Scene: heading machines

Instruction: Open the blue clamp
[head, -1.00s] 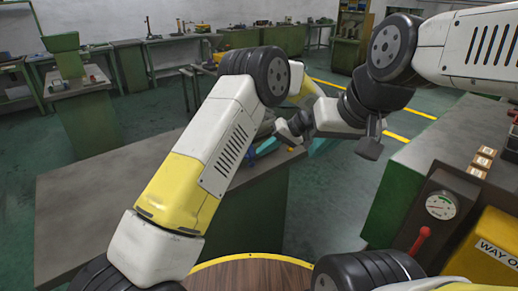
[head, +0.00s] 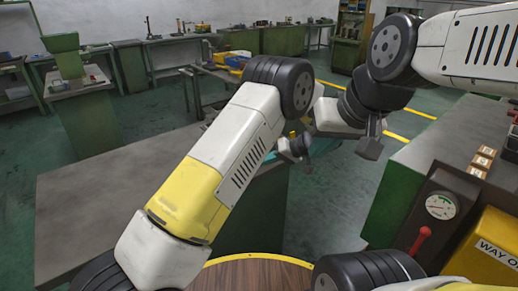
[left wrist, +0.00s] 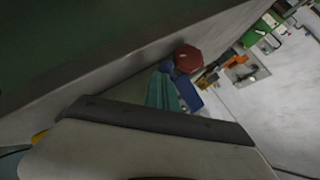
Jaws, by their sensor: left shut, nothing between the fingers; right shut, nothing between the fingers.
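In the head view a teal-blue piece (head: 323,147) shows at the far right corner of the grey bench, mostly hidden by my left arm; it may be part of the blue clamp. In the left wrist view a teal piece (left wrist: 164,92) and a darker blue piece (left wrist: 189,97) lie by a round red knob (left wrist: 188,59); I cannot tell which is the clamp or how it stands. My left gripper (head: 300,146) is shut and empty near the teal-blue piece; contact cannot be told. My right gripper (head: 370,145) is shut and empty, raised right of it.
The grey bench top (head: 100,200) is bare on the left. A machine with a gauge (head: 440,206), a red-knobbed lever (head: 421,240) and a yellow panel (head: 497,250) stands at the right. Green cabinets line the back wall. Floor shows between bench and machine.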

